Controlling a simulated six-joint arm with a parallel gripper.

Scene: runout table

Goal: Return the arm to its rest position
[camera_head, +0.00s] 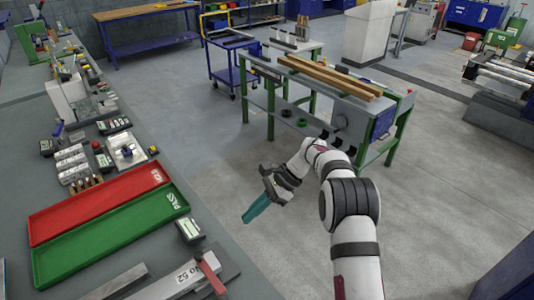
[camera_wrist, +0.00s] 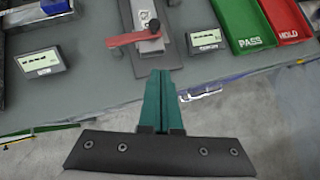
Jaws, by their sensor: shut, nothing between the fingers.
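My gripper (camera_head: 257,208) has teal fingers and hangs over the floor gap between the grey bench on the left and the green-legged runout table. It is shut and empty, and its fingers point down and to the left. In the wrist view my gripper (camera_wrist: 158,85) shows its two teal fingers together, with the bench edge beyond them. My white arm bends in from the lower right of the head view.
The grey bench (camera_head: 228,270) carries a red tray (camera_head: 95,205), a green tray (camera_head: 110,238) and a red-handled tool (camera_head: 211,274) near its edge. The runout table (camera_head: 330,100) with wooden bars (camera_head: 325,76) stands behind my arm. Open floor (camera_head: 440,190) lies to the right.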

